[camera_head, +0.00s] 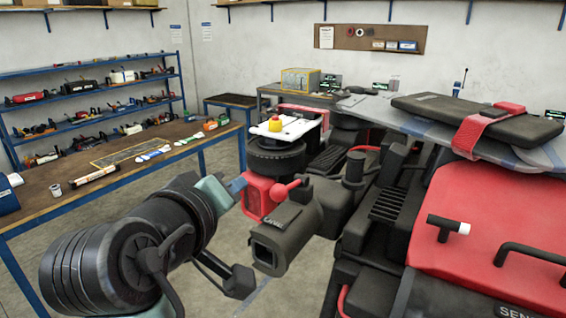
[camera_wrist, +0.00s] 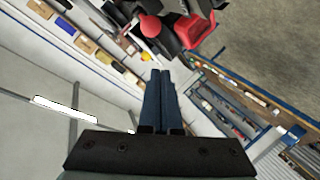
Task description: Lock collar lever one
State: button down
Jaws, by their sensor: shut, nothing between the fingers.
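A red collar block (camera_head: 258,200) sits at the near end of a dark drone arm. A red lever with a ball end (camera_head: 290,186) sticks out of it to the right; I take this as collar lever one, though no label is readable. My gripper (camera_head: 240,184) is at the block's upper left, its blue fingers shut and empty.
The drone's dark camera unit (camera_head: 285,238) hangs right of the block. Its red body (camera_head: 480,220) fills the right side, with a strapped battery (camera_head: 478,117) on top. A workbench (camera_head: 110,185) with tools stands left. Grey floor shows between bench and drone.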

aim_at(288, 188)
jog(key=shift+h, duration=0.6)
jog(key=p+x, duration=0.1)
jog(key=x, duration=0.1)
jog(key=p+x, duration=0.2)
jog(key=x, duration=0.1)
jog(key=d+p+x, duration=0.1)
jog(key=p+x, duration=0.1)
jog(key=x, duration=0.1)
jog(key=shift+s+a+r, duration=0.1)
jog(key=shift+s+r, duration=0.05)
jog(key=shift+r, duration=0.05)
jog(key=shift+s+d+f+p, duration=0.35)
jog(key=shift+s+f+p, duration=0.05)
jog(key=shift+s+p, duration=0.05)
jog(key=shift+s+a+f+b, duration=0.1)
jog(key=shift+s+f+b, duration=0.05)
jog(key=shift+f+b, duration=0.35)
jog(key=shift+s+a+f+b, duration=0.1)
jog(key=shift+f+b, duration=0.15)
jog(key=shift+f, duration=0.35)
jog(key=shift+r, duration=0.1)
